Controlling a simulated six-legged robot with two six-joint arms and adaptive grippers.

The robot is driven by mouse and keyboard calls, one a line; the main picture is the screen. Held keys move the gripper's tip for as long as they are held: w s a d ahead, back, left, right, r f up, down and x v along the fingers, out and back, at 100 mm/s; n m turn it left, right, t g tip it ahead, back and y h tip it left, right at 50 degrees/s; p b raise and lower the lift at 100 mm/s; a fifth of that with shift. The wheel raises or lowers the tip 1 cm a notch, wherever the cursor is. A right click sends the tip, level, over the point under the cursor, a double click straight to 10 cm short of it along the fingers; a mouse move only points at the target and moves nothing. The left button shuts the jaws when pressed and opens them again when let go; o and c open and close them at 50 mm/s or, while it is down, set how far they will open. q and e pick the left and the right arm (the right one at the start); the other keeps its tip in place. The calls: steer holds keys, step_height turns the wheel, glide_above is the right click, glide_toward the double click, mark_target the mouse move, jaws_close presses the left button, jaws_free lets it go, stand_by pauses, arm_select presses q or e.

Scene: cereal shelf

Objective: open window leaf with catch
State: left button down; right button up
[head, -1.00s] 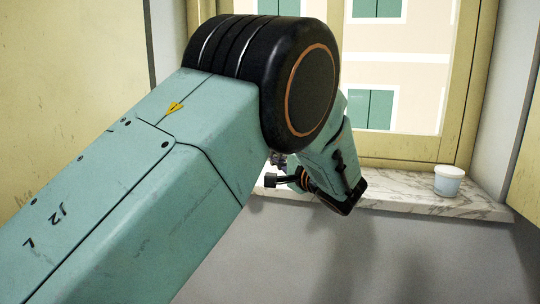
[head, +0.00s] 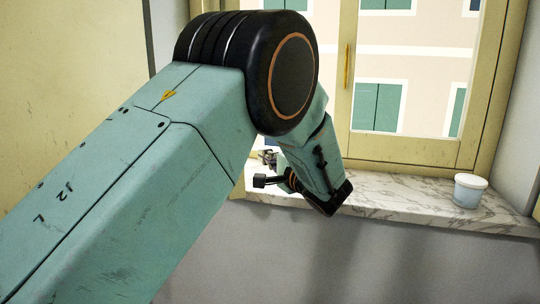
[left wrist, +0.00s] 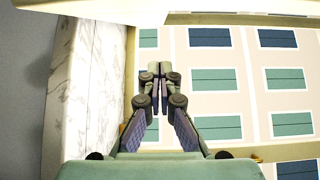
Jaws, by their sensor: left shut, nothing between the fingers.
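The window leaf (head: 405,150) has a cream frame in the head view. An upright brass-coloured piece (head: 347,68), perhaps the handle or catch, is on its left stile. My left arm covers much of the window's left part. My left gripper (head: 268,156) is mostly hidden behind my own arm, over the sill and left of that brass piece. In the left wrist view my left gripper (left wrist: 160,74) is shut and empty, its fingertips in front of the building outside. Whether it touches the window is unclear. My right gripper is not in view.
A marble sill (head: 400,198) runs below the window; it also shows at the left of the left wrist view (left wrist: 85,95). A small white-lidded tub (head: 470,190) stands on its right part. A yellowish panel (head: 75,80) fills the left side.

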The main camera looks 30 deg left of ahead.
arm_select(q)
steer(key=s+a, duration=0.1)
steer(key=a+p, duration=0.1)
steer(key=s+a+p, duration=0.1)
steer(key=shift+s+a+f, duration=0.1)
steer(key=shift+s+a, duration=0.2)
steer(key=shift+a, duration=0.1)
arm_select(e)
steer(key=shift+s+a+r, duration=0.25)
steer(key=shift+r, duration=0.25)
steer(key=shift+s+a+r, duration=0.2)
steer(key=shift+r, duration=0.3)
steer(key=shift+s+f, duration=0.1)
